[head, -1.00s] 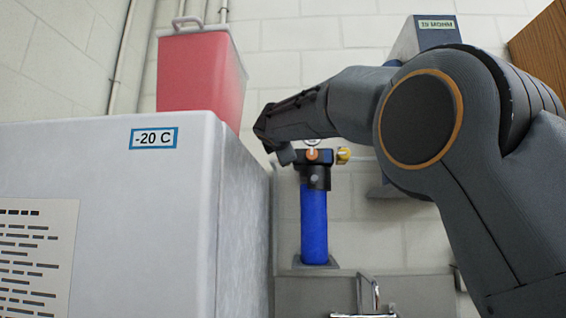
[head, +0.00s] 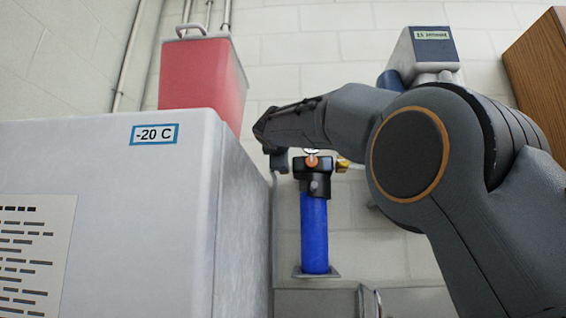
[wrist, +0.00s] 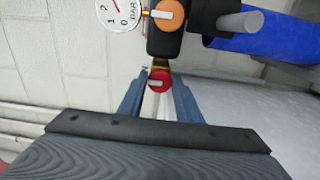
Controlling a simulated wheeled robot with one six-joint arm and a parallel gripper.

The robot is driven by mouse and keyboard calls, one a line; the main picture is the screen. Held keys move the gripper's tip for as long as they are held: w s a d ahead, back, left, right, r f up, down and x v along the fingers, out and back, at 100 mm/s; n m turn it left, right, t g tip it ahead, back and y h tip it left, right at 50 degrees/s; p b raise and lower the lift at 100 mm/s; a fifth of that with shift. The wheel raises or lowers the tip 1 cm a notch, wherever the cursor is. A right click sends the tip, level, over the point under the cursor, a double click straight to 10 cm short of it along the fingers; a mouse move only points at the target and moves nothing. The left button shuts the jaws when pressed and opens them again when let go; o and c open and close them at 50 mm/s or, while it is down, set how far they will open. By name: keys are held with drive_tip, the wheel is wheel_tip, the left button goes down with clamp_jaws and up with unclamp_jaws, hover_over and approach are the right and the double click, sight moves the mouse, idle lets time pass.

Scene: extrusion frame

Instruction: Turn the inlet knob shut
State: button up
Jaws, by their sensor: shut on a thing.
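The blue filter (head: 314,235) stands upright with a black head (head: 313,178). An orange knob (head: 312,162) sits on the front of the head and also shows in the wrist view (wrist: 170,12). A red knob (wrist: 159,80) with a pale bar across its face sits on a brass stem at the side of the head. My gripper (wrist: 158,92) is shut on this red knob, with one blue-grey finger on each side. In the head view my gripper (head: 279,163) is at the left of the head, and the red knob is hidden there.
A pressure gauge (wrist: 121,13) is close to the orange knob. A white freezer marked -20 C (head: 100,220) fills the left, with a red container (head: 198,75) on top. A brass fitting (head: 343,164) is on the head's right. A grey box (head: 430,50) stands behind my arm.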

drive_tip(key=o, duration=1)
drive_tip(key=shift+s+a+b, duration=0.1)
drive_tip(key=shift+s+b, duration=1.6)
drive_tip(key=shift+s, duration=2.2)
